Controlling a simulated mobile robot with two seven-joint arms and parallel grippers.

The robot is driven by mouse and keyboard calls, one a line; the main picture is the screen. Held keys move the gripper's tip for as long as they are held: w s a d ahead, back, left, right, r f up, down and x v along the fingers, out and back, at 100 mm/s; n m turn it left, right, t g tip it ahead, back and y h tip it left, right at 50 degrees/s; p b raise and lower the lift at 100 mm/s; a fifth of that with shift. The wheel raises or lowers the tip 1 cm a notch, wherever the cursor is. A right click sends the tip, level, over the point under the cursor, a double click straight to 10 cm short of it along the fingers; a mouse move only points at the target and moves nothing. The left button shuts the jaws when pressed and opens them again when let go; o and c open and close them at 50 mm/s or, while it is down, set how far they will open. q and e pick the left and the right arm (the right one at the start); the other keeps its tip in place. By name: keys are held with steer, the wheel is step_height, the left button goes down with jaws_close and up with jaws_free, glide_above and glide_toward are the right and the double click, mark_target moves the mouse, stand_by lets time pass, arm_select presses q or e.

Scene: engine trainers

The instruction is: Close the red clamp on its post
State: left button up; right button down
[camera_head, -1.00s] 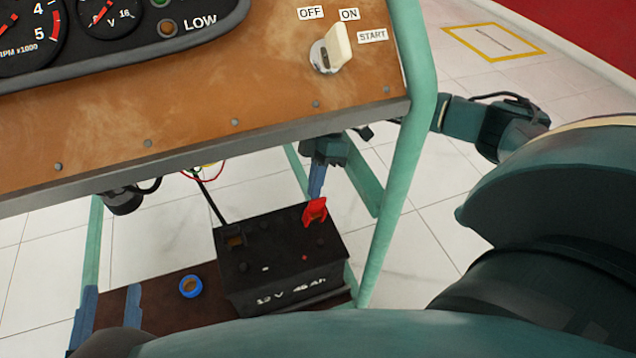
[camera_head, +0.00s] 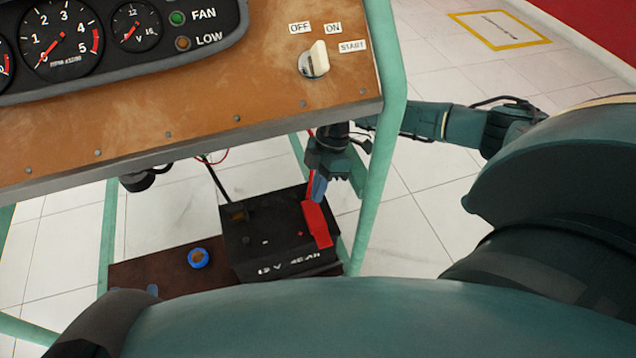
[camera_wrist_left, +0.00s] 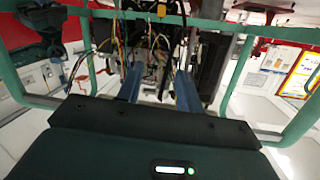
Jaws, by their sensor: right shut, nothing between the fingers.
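The red clamp (camera_head: 318,224) lies flat along the right end of the black battery's (camera_head: 268,262) top. Whether it surrounds its post is hidden. My right gripper (camera_head: 319,188) is just above the clamp's far end; its blue fingers are together with nothing between them. Whether they touch the clamp I cannot tell.
The brown panel (camera_head: 200,110) with gauges and a key switch (camera_head: 314,62) overhangs the battery. A green frame post (camera_head: 378,180) stands right of it. A blue cap (camera_head: 198,258) sits on the dark shelf (camera_head: 130,274). Wires hang in the left wrist view.

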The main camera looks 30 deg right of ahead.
arm_select(q)
steer(key=g+p, duration=0.1)
steer(key=s+n+g+p, duration=0.1)
steer(key=p, duration=0.1)
steer(key=shift+a+r+y, duration=0.15)
steer(key=shift+a+y, duration=0.15)
steer(key=shift+y, duration=0.1)
arm_select(e)
steer(key=v, duration=1.3)
steer(key=shift+d, duration=0.1)
